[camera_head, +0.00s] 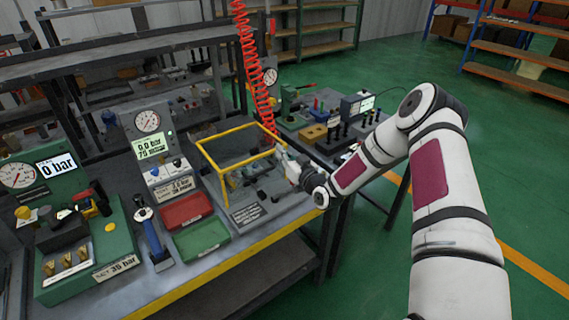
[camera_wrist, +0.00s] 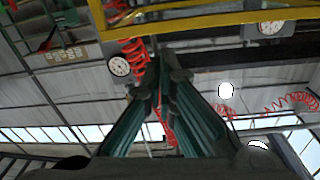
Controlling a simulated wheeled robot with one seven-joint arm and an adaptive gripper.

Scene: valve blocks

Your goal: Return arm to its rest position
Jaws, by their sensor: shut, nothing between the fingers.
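My arm comes in from the right in the head view and stretches out to the bench. My gripper (camera_head: 282,153) is at the right side of the yellow frame (camera_head: 221,174). Whether it touches the frame cannot be told. In the wrist view the two fingers of my gripper (camera_wrist: 163,62) come together at their tips, with nothing between them. The yellow frame (camera_wrist: 210,18) crosses the top of that view.
A red coiled hose (camera_head: 252,70) hangs close to the gripper. Red (camera_head: 186,211) and green (camera_head: 201,238) trays, a blue-handled tool (camera_head: 153,238) and a green valve block (camera_head: 92,262) are on the bench. Green floor (camera_head: 380,265) is open around my arm.

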